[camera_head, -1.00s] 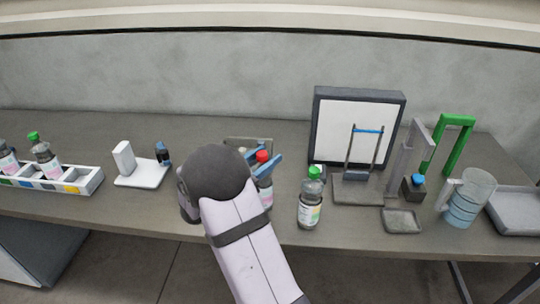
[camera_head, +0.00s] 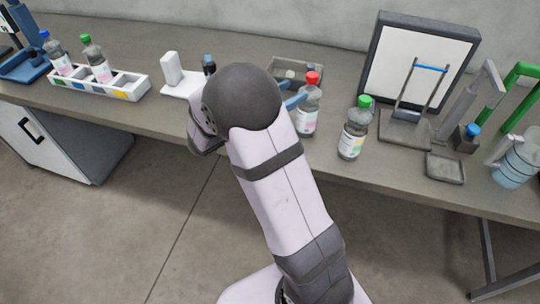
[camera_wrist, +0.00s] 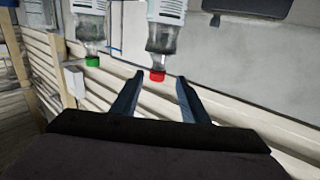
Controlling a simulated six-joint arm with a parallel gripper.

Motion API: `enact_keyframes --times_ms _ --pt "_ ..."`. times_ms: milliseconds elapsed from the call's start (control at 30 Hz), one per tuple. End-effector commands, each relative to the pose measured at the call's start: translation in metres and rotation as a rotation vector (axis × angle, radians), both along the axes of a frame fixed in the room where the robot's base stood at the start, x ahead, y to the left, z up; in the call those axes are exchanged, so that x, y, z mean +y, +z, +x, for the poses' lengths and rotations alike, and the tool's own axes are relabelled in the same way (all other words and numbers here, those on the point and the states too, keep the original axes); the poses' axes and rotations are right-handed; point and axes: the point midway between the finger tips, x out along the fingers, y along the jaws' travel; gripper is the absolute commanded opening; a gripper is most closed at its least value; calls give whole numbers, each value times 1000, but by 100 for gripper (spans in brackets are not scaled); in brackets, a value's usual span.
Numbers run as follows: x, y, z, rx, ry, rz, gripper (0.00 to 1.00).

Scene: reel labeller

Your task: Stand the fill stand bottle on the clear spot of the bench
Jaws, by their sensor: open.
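A red-capped bottle (camera_head: 308,106) stands upright on the bench (camera_head: 395,185), just right of my gripper (camera_head: 293,95). A green-capped bottle (camera_head: 354,130) stands upright to its right, before the stand with a blue bar (camera_head: 412,112). I cannot tell which bottle is the fill stand bottle. My gripper is open, with its blue fingers beside the red-capped bottle near its upper part. In the wrist view the picture is upside down; the red cap (camera_wrist: 157,76) appears between and beyond the fingertips, with no grip visible. The green cap (camera_wrist: 92,62) is off to the left.
A white rack (camera_head: 122,91) with bottles and a white device (camera_head: 172,70) stand at left. A grey tray (camera_head: 297,68) lies behind the red-capped bottle. A framed white panel (camera_head: 415,62), a small dish (camera_head: 445,168) and a clear jug (camera_head: 514,165) are at right. The front strip is mostly bare.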

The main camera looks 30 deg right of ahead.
Motion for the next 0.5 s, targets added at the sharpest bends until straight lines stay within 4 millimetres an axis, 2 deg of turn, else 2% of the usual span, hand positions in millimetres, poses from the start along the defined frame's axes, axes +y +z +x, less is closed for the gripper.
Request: enact_keyframes --times_ms 133,267,367,500 --pt "3 -4 18 -16 92 48 41" --pt "16 -13 48 -28 263 141 41" --pt "38 -23 74 -16 440 240 41" --pt "89 -44 97 57 709 406 41"
